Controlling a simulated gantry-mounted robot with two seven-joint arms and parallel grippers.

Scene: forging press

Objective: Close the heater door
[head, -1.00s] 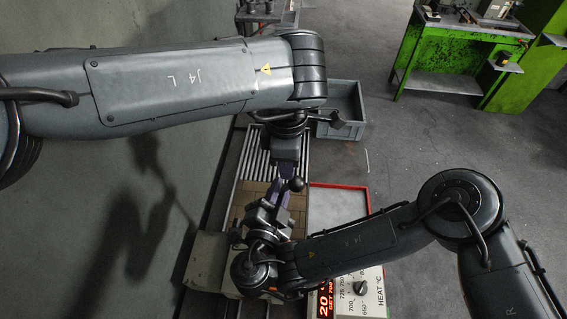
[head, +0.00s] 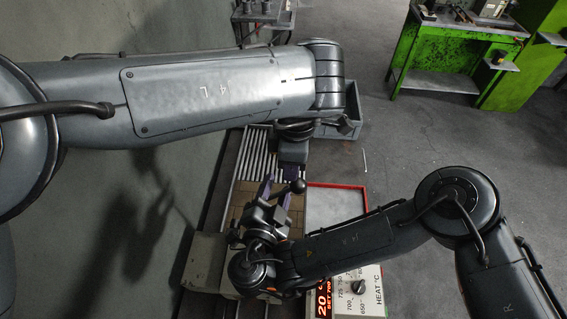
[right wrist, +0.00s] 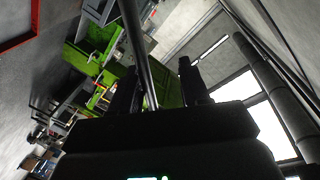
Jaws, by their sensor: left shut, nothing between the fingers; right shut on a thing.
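The heater shows at the bottom of the head view, with its pale panel marked HEAT °C (head: 372,290) and a beige housing (head: 205,262). Its door is hard to make out beneath my arm. My right gripper (head: 272,208) is over the heater, shut on a dark lever with a ball knob (head: 298,186). In the right wrist view the dark rod (right wrist: 139,45) runs between the fingers of my right gripper (right wrist: 163,88). My left gripper (head: 291,165) is shut and empty above the brick surface and rollers. Its fingertips are hard to separate from purple parts there.
Light bricks (head: 244,203) and a roller track (head: 252,155) lie behind the heater. A red-edged grey plate (head: 335,207) is to their right. A grey bin (head: 352,118) stands beyond, partly behind my left arm. A green bench (head: 445,60) is far right. Open floor lies between.

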